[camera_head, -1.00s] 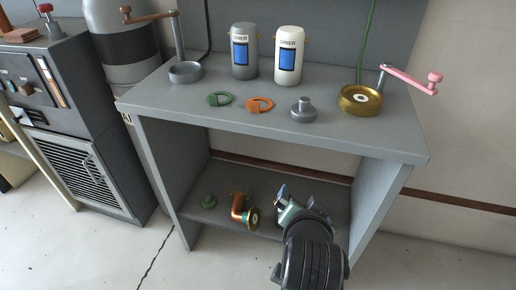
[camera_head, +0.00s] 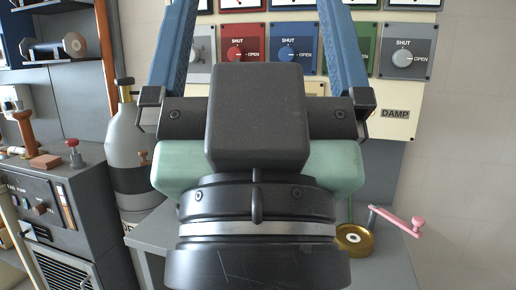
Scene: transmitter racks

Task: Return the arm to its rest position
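My gripper (camera_head: 262,15) fills the middle of the head view, seen from behind, with its black and pale green wrist below. Its two blue fingers stand wide apart and point up to the top edge, where their tips are cut off. No held object shows between them; only the wall panel shows there. The gripper hides most of the grey bench (camera_head: 152,232) behind it.
The wall panel has a red dial (camera_head: 236,54), a blue dial (camera_head: 291,54), and a grey dial (camera_head: 403,58). A gas cylinder (camera_head: 127,140) and control cabinet (camera_head: 40,205) stand left. A gold ring (camera_head: 354,238) and pink crank (camera_head: 398,219) are at right.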

